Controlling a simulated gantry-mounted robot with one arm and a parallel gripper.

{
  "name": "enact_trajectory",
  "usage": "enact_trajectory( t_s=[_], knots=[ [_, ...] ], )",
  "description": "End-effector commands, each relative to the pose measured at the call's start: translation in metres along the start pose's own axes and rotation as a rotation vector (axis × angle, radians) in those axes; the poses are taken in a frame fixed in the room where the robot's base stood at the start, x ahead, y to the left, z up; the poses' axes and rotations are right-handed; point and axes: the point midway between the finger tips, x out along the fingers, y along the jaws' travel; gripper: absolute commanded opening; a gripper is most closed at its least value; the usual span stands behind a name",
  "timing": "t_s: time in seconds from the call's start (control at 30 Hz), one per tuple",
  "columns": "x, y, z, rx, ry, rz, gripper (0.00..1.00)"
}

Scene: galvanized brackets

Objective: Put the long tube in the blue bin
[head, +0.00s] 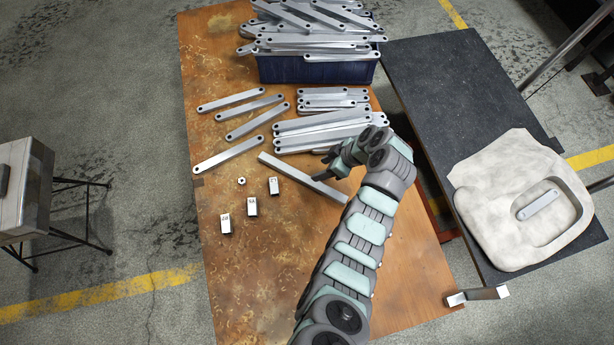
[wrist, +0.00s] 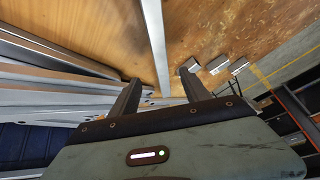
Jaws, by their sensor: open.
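The long tube (head: 290,173) is a plain grey square bar lying slantwise on the wooden table, without the end holes of the flat brackets. My gripper (head: 321,167) is open above it, over its right half. In the wrist view the tube (wrist: 155,35) runs down the picture to between the two spread fingers of my gripper (wrist: 160,88); I cannot tell whether they touch it. The blue bin (head: 310,72) stands at the table's far end, heaped with flat brackets; it also shows at the wrist view's lower left (wrist: 20,145).
Several loose flat brackets (head: 257,121) lie at the left, with stacked brackets (head: 320,131) beyond the tube. Three short square tubes (head: 252,207) and a nut (head: 241,181) lie nearer. A dark side table (head: 450,90) holds a pale moulded tray (head: 480,212).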

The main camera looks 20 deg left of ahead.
Motion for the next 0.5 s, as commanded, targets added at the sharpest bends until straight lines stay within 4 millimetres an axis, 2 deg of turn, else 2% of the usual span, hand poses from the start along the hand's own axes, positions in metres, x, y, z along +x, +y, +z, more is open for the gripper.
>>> enact_trajectory(
  t_s=[0.3,0.5],
  knots=[
    [0.045,-0.001,0.001,0.000,0.000,-0.006,0.55],
    [0.060,0.001,0.001,0.000,-0.001,0.001,0.55]
  ],
)
